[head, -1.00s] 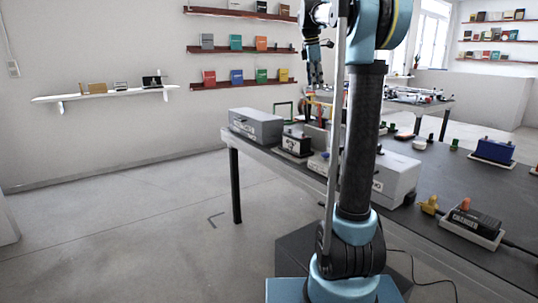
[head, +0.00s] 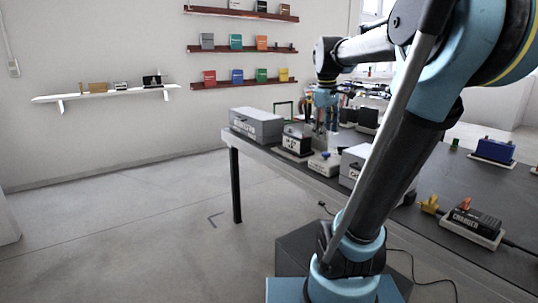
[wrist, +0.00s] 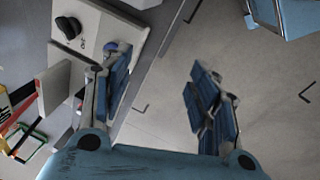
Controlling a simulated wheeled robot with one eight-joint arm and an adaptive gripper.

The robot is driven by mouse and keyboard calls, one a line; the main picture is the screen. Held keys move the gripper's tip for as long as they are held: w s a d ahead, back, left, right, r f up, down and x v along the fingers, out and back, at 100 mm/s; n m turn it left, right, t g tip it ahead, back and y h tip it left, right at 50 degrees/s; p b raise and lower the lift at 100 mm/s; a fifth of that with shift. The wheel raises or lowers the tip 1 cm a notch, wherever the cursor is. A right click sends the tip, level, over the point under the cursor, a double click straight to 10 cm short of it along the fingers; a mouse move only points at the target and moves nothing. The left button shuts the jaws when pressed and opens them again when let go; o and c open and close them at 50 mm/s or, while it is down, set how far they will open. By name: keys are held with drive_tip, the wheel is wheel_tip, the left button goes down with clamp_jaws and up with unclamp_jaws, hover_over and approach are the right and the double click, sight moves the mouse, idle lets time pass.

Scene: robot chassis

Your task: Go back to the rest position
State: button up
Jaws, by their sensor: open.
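My gripper (wrist: 158,82) is open and empty in the wrist view, with its two blue fingers apart and bare floor between and beyond them. In the head view my gripper (head: 322,112) hangs at the end of the arm near the table's far part, behind the small boxes; its fingertips are hard to make out there. The arm leans to the right, with the elbow at the top and the forearm reaching left.
The dark table (head: 470,190) carries a grey case (head: 257,125), a black-and-white device (head: 297,138), a charger (head: 474,222) and a blue box (head: 493,150). In the wrist view a white device (wrist: 100,32) lies close to the left finger. The floor (head: 120,230) left of the table is clear.

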drive_tip(key=s+a+f+m+y, duration=0.1)
drive_tip(key=s+f+m, duration=0.8)
drive_tip(key=s+f, duration=1.1)
wheel_tip(320, 180, down, 4)
drive_tip(key=shift+s+f, duration=0.15)
drive_tip(key=shift+s, duration=0.05)
